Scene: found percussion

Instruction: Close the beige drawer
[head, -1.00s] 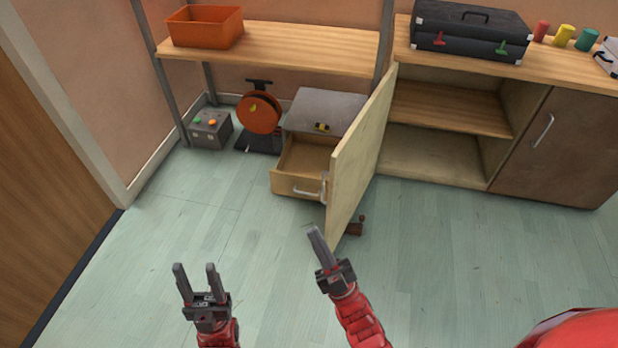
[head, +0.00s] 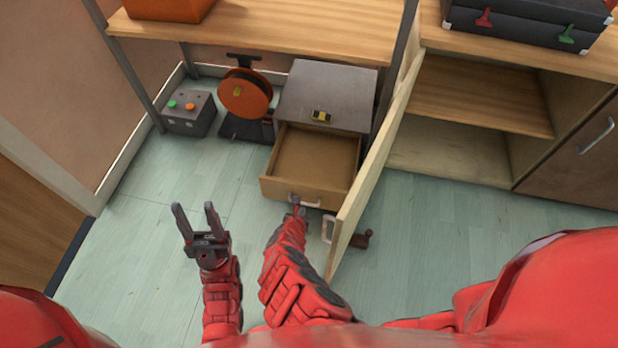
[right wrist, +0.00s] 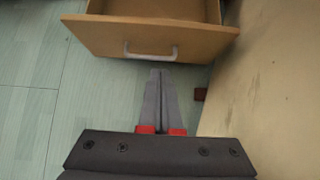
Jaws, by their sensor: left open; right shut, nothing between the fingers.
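The beige drawer (head: 313,163) stands pulled out and empty from a low grey-topped cabinet (head: 325,95) under the shelf. Its front has a pale bar handle (head: 305,201). In the right wrist view the drawer front (right wrist: 100,38) and handle (right wrist: 150,52) are ahead of the fingers. My right gripper (head: 296,205) is shut and empty, with its tips close to the handle; in the right wrist view the tips (right wrist: 161,72) lie just below the handle. I cannot tell whether they touch. My left gripper (head: 194,208) is open and empty above the floor, left of the drawer.
An open cabinet door (head: 375,145) stands just right of the drawer. A small dark brown object (head: 360,240) is on the floor beyond it. An orange reel (head: 245,94) and a grey button box (head: 188,112) stand left of the drawer. The floor at left is clear.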

